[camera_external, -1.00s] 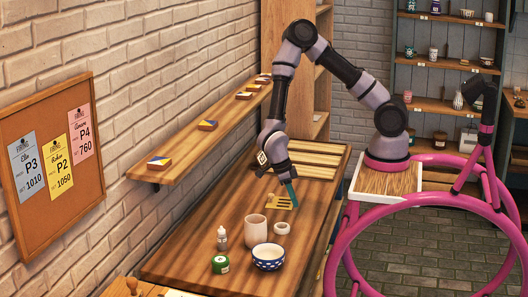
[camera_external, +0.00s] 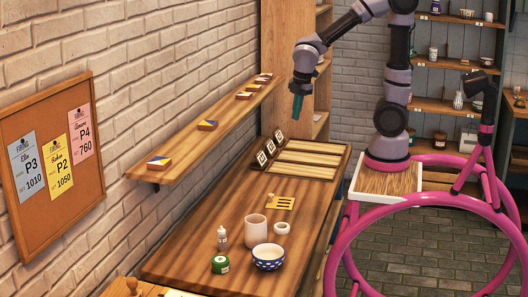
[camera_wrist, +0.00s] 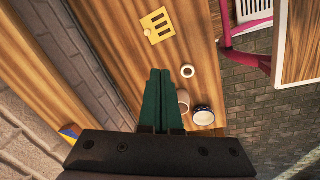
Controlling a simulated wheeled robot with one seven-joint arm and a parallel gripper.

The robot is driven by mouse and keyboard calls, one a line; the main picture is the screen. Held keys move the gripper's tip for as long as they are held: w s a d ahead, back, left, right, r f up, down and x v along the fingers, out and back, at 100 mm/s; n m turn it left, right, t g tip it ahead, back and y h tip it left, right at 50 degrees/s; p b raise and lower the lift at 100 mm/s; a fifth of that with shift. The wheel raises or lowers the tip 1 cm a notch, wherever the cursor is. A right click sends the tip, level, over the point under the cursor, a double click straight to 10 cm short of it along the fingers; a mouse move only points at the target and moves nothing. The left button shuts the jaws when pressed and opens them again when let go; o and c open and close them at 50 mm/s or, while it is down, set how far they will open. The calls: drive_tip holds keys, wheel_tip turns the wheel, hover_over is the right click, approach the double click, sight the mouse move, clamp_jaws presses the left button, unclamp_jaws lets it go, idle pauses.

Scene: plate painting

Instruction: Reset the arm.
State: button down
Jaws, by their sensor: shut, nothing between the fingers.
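My arm is raised over the far part of the wooden worktable (camera_external: 215,205). My gripper (camera_external: 297,114) points down in the external view, well above the table. Its green fingers are together with nothing between them; they also show in the wrist view (camera_wrist: 160,72). Below on the table stand a pale cup (camera_external: 255,229), a blue-patterned bowl (camera_external: 268,258), a small white ring-like pot (camera_external: 281,228) and a yellow slotted plate (camera_external: 280,203). The gripper is apart from all of them.
A white bottle (camera_external: 222,238) and a green jar (camera_external: 220,265) stand near the front. Dark framed cards (camera_external: 270,147) stand at the table's back left, beside pale slats (camera_external: 305,160). A wall shelf (camera_external: 190,140) holds several small tiles. Open air surrounds the gripper.

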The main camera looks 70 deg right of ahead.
drive_tip(key=s+d+r+m+t+y, duration=0.1)
drive_tip(key=s+d+r+m+t, duration=0.1)
drive_tip(key=s+r+m, duration=0.2)
drive_tip(key=s+d+r+m+t+y, duration=0.1)
drive_tip(key=s+d+r+m+t, duration=0.2)
drive_tip(key=r+m, duration=0.6)
drive_tip(key=s+m, duration=0.1)
drive_tip(key=m, duration=0.3)
drive_tip(key=shift+s+r, duration=0.15)
drive_tip(key=shift+s, duration=0.2)
